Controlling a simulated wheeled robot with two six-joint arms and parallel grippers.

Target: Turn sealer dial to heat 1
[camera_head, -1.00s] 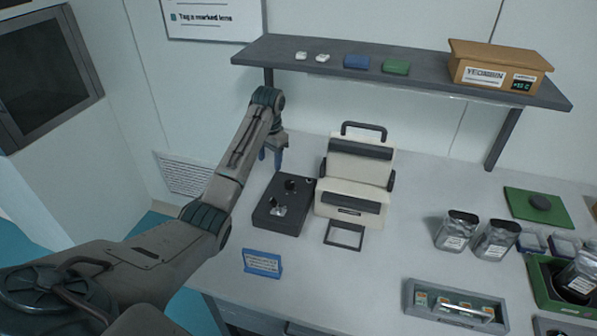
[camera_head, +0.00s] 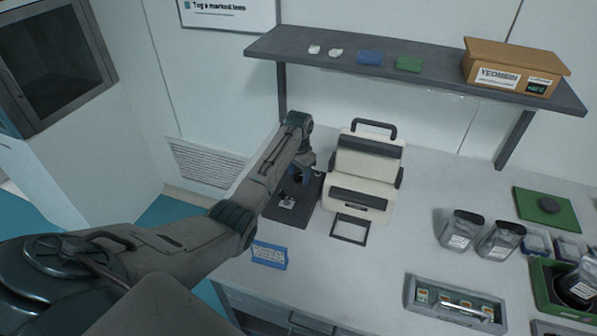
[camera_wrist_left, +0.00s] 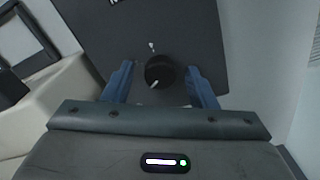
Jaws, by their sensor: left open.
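The sealer is a cream machine (camera_head: 363,180) with a dark handle, standing on the bench. Its dark control box (camera_head: 301,203) sits at its left. In the left wrist view the round black dial (camera_wrist_left: 160,72) is on the dark panel (camera_wrist_left: 190,28), with a light pointer mark aimed to the lower left and a small white mark on the panel above it. My left gripper (camera_head: 304,178) is over the box in the head view. In the left wrist view its blue fingers (camera_wrist_left: 160,82) are open, one on each side of the dial, with gaps visible. My right gripper is not in view.
A blue label stand (camera_head: 269,255) is at the bench's front left. Jars (camera_head: 461,230) and a tray (camera_head: 455,303) stand at the right. A shelf (camera_head: 430,79) with a cardboard box (camera_head: 514,68) runs above the back. A dark frame (camera_head: 350,229) lies before the sealer.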

